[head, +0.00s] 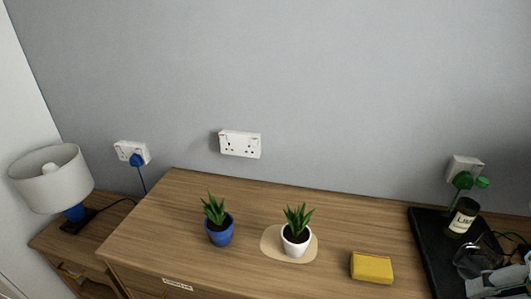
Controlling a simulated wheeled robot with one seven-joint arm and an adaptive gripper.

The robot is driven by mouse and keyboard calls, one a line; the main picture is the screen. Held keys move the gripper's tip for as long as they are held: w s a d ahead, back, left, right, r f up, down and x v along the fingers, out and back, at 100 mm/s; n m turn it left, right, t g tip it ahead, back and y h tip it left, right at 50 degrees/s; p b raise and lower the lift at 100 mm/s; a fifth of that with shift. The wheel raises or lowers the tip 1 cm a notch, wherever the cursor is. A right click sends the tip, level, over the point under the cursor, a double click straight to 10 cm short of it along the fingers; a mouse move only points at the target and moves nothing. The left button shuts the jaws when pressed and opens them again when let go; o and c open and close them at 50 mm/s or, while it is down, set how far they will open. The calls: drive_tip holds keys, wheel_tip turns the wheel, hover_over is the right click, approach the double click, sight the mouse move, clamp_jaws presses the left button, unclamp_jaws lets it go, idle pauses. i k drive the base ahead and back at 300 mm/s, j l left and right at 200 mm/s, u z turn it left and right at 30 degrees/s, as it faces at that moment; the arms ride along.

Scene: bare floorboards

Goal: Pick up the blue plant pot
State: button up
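The blue plant pot (220,236) stands upright on the wooden dresser top, left of its middle, in the head view. It holds a small spiky green plant (214,208). To its right stands a similar white plant pot (294,243) on a beige mat (271,248). The two pots are apart. My gripper does not show in the head view.
The dresser top (180,212) is clear around the blue pot. A yellow block-like item (372,267) lies right of the white pot. A black tray (427,235) with a jar (462,217) is at the right. A lamp (52,178) stands lower left. A grey wall is behind.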

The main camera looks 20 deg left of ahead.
sight(219, 224)
drive_tip(key=u, duration=1.15)
drive_tip(key=i+j+z, duration=0.2)
drive_tip(key=j, duration=0.25)
drive_tip(key=j+z, duration=0.2)
drive_tip(key=j, duration=0.2)
